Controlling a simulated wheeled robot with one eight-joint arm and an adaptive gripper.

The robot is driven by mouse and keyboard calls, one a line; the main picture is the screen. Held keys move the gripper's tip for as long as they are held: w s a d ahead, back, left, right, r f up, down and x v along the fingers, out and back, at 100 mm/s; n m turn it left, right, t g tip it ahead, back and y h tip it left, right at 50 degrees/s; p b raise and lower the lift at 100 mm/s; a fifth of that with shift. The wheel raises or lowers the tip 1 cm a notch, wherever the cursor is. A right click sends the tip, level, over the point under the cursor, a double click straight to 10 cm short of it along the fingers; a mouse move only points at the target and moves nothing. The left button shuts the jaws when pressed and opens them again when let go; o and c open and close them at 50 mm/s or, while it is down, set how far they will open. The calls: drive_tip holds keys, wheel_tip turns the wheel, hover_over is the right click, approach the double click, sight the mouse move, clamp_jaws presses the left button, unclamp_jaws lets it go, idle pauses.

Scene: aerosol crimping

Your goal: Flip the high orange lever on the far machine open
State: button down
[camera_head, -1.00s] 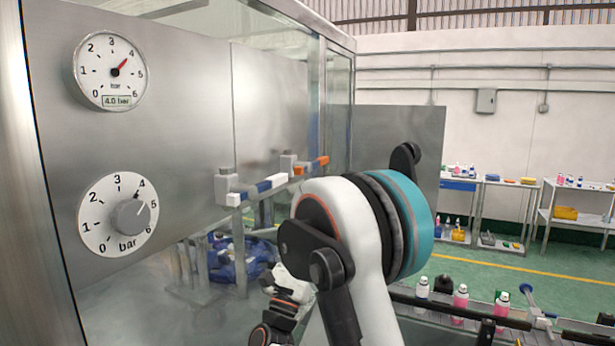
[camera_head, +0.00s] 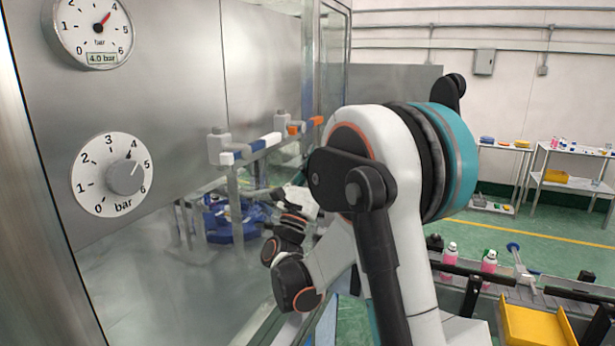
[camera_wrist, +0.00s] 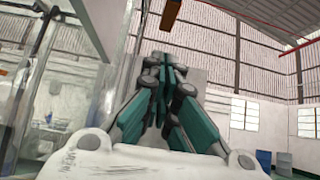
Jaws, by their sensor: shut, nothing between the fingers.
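The orange lever (camera_head: 305,126) sits on the farther of two grey-white brackets in the head view. In the wrist view an orange-brown bar (camera_wrist: 171,13), which looks like this lever from below, hangs at the top edge. My gripper (camera_wrist: 163,72) is shut and empty, its teal and grey fingers pointing up below that bar with a visible gap. In the head view my own arm hides the fingers.
A steel panel with a gauge (camera_head: 93,30) and a pressure knob (camera_head: 125,178) fills the left. Glass panes (camera_head: 333,60) stand behind the levers. A yellow bin (camera_head: 535,328) is at lower right.

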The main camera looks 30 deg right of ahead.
drive_tip(key=shift+w+d+r, duration=0.1)
drive_tip(key=shift+r, duration=1)
drive_tip(key=shift+w+d+r, duration=0.1)
drive_tip(key=shift+r, duration=1)
drive_tip(key=shift+s, duration=0.1)
drive_tip(key=shift+r, duration=0.1)
